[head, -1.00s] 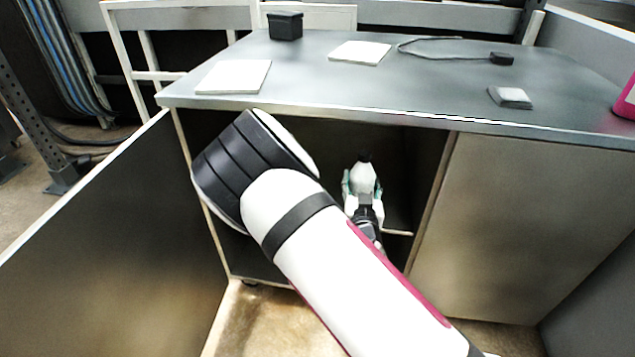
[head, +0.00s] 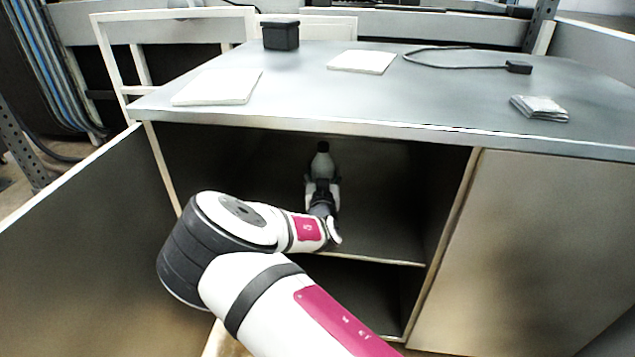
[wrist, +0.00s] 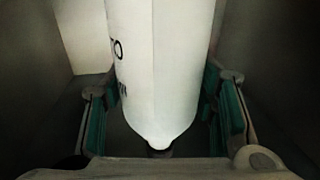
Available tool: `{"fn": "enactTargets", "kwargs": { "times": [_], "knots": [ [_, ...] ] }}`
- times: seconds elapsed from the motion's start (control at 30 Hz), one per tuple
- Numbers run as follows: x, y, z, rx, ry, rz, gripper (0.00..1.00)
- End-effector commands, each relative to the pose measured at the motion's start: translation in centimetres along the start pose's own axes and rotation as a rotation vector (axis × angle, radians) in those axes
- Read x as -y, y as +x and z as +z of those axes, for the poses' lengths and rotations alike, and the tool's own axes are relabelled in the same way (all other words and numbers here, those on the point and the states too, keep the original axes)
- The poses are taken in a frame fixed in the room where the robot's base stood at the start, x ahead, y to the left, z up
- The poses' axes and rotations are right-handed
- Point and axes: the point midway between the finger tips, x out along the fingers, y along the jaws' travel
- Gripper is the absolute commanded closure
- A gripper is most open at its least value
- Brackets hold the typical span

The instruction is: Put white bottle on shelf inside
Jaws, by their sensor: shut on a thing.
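The white bottle (head: 322,165) is inside the open cabinet in the head view, upright above the shelf (head: 375,245), with a dark cap on top. My gripper (head: 322,190) is around it, deep in the upper compartment. In the wrist view the bottle (wrist: 160,70) fills the middle, with dark lettering on its left side. The green-padded fingers of my gripper (wrist: 162,115) stand on both sides of it. Whether the bottle's base touches the shelf is hidden by my arm.
The open cabinet door (head: 90,250) stands at the left and a closed door (head: 560,250) at the right. The countertop (head: 400,100) lies above, holding a black box (head: 281,36), white pads (head: 218,87) and a cable (head: 450,62). The shelf's right part is clear.

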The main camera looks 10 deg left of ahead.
Motion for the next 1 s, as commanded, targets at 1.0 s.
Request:
{"fn": "enactTargets", "kwargs": {
  "times": [1.0],
  "knots": [
    [1.6, 4.0, 3.9, -0.003, 0.000, 0.000, 1.00]
  ]
}}
